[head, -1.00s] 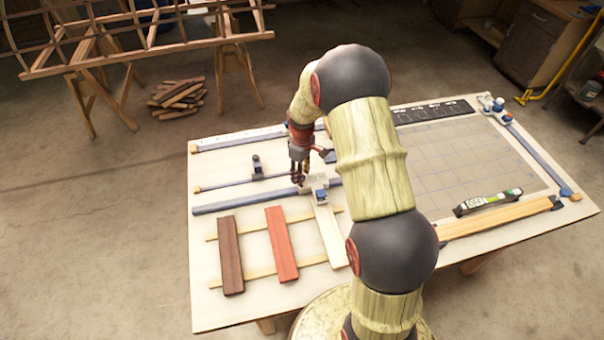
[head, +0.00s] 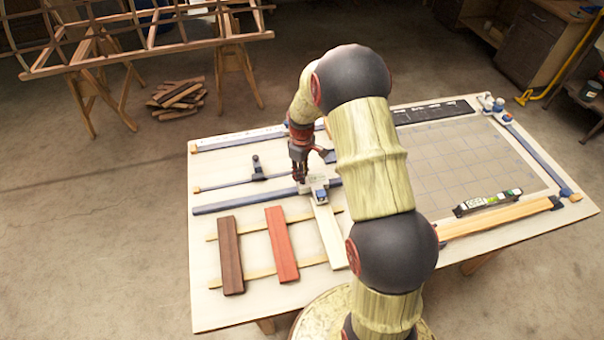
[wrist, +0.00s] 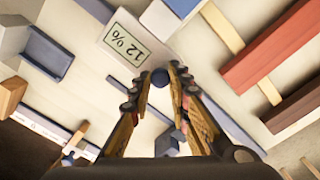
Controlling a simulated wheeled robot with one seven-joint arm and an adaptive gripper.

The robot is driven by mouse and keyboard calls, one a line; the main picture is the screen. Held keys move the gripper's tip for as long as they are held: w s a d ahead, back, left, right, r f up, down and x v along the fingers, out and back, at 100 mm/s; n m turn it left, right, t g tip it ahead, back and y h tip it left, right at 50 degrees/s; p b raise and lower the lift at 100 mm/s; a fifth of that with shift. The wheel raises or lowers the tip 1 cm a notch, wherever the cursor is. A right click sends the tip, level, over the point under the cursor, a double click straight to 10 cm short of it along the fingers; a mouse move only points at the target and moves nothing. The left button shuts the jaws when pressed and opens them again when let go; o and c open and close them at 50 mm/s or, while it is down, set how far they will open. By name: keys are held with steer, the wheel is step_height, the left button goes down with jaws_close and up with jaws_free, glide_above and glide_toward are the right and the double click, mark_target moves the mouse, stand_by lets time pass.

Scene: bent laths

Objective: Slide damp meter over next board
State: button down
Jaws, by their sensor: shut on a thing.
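The damp meter (head: 318,183) is a pale carriage on a long blue-grey rail (head: 240,201), with a blue block at its front. It stands at the upper end of the pale board (head: 331,238). In the wrist view the meter's display (wrist: 125,44) reads 12 %. My gripper (head: 301,181) points down at the meter's left side. In the wrist view its fingertips (wrist: 158,82) are shut on the meter's dark round knob (wrist: 160,76). A red board (head: 281,244) and a dark brown board (head: 231,256) lie to the left, apart from each other.
The boards lie across two thin battens (head: 258,272). A thinner rail with a small dark stop (head: 257,167) runs behind the meter's rail. A grey gridded mat (head: 460,155) and a level (head: 487,202) are at the right. The rail left of the meter looks clear.

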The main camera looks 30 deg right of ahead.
steer(key=shift+a, duration=0.1)
steer(key=w+a, duration=0.1)
steer(key=a, duration=0.4)
steer(key=w+a, duration=0.2)
steer(key=a, duration=0.3)
steer(key=w+a, duration=0.1)
steer(key=a, duration=0.5)
steer(key=shift+w+a, duration=0.1)
steer(key=shift+w, duration=0.25)
steer(key=c, duration=1.7)
jaws_free()
steer(key=shift+o, duration=0.2)
steer(key=shift+r, duration=0.1)
step_height(320, 180, up, 12)
